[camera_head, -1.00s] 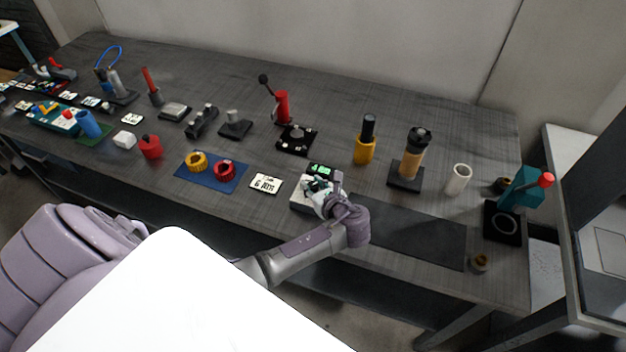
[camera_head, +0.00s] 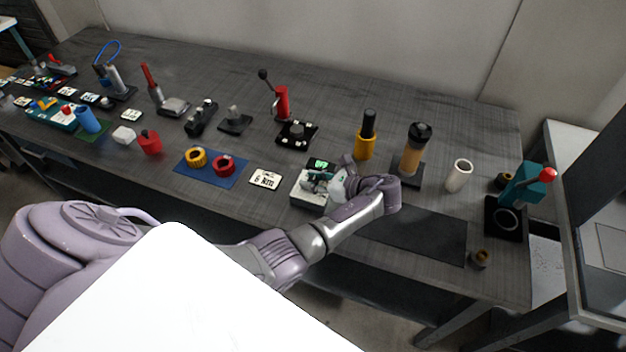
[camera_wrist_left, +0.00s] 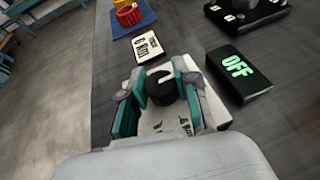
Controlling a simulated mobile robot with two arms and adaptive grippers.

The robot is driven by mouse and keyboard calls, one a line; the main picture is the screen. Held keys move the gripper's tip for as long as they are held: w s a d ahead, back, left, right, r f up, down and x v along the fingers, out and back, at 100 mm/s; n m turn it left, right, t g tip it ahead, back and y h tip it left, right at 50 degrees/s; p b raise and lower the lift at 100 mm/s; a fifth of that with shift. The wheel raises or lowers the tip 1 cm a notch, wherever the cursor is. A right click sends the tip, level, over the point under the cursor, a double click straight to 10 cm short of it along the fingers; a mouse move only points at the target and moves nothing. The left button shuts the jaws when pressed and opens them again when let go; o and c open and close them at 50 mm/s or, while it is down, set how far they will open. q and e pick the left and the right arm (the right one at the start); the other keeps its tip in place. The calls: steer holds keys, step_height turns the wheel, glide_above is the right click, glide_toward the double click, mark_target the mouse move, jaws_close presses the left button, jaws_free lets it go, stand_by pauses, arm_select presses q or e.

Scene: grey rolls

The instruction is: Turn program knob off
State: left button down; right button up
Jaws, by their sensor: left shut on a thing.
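The program knob (camera_wrist_left: 161,87) is a black round knob on a light panel box (camera_wrist_left: 209,109). In the left wrist view my left gripper (camera_wrist_left: 158,92) has its teal-padded fingers on either side of the knob, shut on it. A small black display (camera_wrist_left: 238,72) beside the box reads "OFF" in green letters. In the head view the left gripper (camera_head: 322,184) is over the box (camera_head: 303,196), and the display (camera_head: 319,165) shows green behind it. The knob is hidden there by the gripper. My right gripper is not seen.
A white card (camera_head: 265,179) reading "6 Nm" lies left of the box. A blue mat (camera_head: 212,179) with yellow and red rings is farther left. A dark mat (camera_head: 425,236) lies to the right. Upright tools stand behind, including a yellow-based one (camera_head: 365,146).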

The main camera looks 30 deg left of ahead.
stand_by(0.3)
arm_select(q)
steer(key=c, duration=0.8)
jaws_free()
steer(key=v, duration=1.2)
steer(key=shift+w, duration=0.1)
